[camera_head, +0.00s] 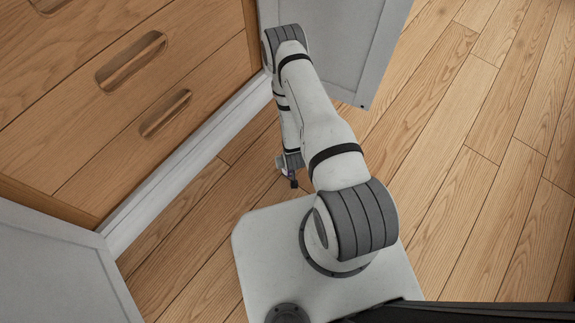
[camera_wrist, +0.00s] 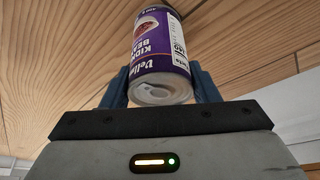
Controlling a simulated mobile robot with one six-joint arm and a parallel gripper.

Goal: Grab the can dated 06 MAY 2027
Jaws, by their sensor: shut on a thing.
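Most of the can is hidden there.
A wooden cabinet with drawers (camera_head: 130,90) stands at the upper left, with a white plinth (camera_head: 185,160) along its foot. A grey open door (camera_head: 335,45) is at the top, and another grey door panel (camera_head: 55,265) is at lower left. Wooden floor (camera_head: 470,190) is clear on the right.

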